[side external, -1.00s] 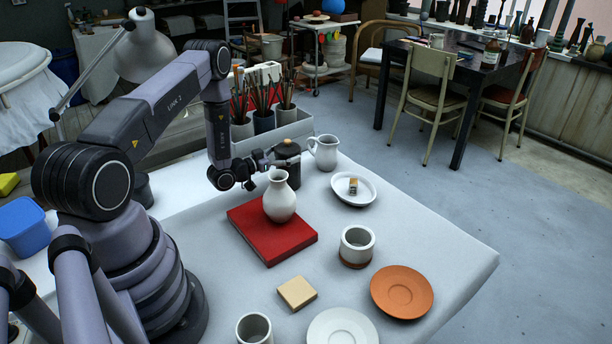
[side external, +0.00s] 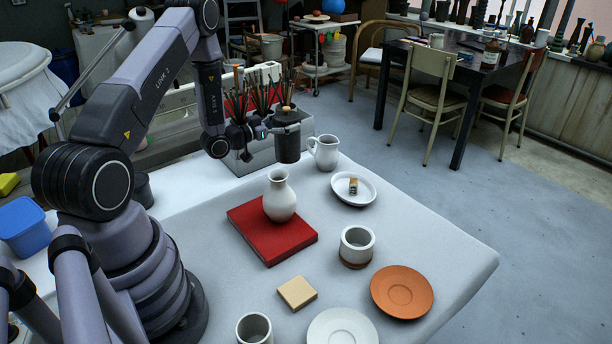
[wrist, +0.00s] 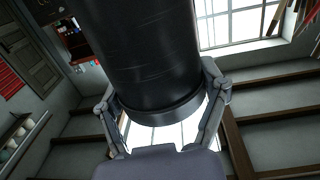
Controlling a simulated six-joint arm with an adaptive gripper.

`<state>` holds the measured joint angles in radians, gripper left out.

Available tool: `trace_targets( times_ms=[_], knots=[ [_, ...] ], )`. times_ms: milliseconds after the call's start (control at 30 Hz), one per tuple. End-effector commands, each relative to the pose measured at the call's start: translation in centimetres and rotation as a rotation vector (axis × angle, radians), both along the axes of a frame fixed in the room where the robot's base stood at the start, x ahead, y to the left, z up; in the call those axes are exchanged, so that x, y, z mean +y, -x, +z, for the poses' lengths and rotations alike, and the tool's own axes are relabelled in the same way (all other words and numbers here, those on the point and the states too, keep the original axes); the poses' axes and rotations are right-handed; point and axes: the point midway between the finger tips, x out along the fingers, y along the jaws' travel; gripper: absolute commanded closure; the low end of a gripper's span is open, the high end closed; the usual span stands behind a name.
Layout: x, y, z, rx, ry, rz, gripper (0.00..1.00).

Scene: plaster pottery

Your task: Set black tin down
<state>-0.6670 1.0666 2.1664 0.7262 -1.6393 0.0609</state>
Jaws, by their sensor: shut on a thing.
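The black tin (side external: 287,142) is a dark cylinder with a light brown knob on its lid, seen in the side external view in front of the grey brush box. My gripper (side external: 268,132) is shut on it from the left and holds it upright above the white table. In the wrist view the black tin (wrist: 148,55) fills the upper middle, and both fingers of my gripper (wrist: 165,115) close around its sides. The tin's far side is hidden.
A white pitcher (side external: 324,152) stands close to the right of the tin. A white vase (side external: 280,198) stands on a red board (side external: 262,243). A white dish (side external: 354,199), a white cup (side external: 357,242) and an orange saucer (side external: 401,305) are on the table (side external: 450,265). Brush pots stand behind.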

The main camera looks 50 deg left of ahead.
Motion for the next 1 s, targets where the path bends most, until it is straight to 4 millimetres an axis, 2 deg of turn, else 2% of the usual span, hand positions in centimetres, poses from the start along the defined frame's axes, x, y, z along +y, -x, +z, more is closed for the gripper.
trace_targets(
  times_ms=[300,467,500,767,867,1000],
  knots=[
    [0.0,0.0,6.5,-0.005,-0.004,0.0,0.68],
    [0.0,0.0,8.9,-0.004,-0.003,0.0,0.68],
    [-0.5,-0.2,9.1,-0.002,0.0,-0.005,0.68],
    [-6.7,-2.0,9.0,-0.009,0.022,-0.047,0.68],
    [-10.2,-2.6,9.0,-0.009,0.029,-0.068,0.68],
    [-16.1,-2.8,8.9,-0.007,0.031,-0.105,0.68]
  ],
)
